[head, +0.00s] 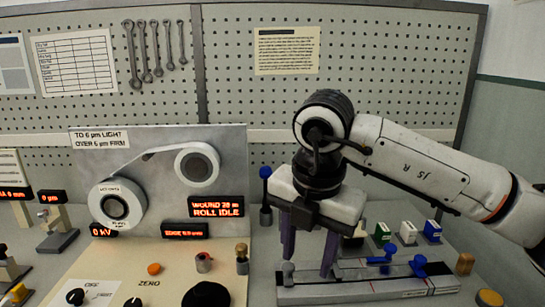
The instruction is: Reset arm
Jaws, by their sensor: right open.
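My right arm comes in from the right, and my right gripper (308,252) points down with its two purple fingers apart. No object shows between the fingers. They hang over or just behind the left part of a grey slotted rail fixture (355,291) with blue-handled clamps (419,265). I cannot tell whether a fingertip touches it. My left gripper is not in view.
Left of the gripper stands a grey winding panel (230,145) with a small roll (197,163), a large roll (117,203) and lit displays. A dark rounded shape (207,295) is at the bottom edge. Small coloured boxes (407,232) stand behind the rail.

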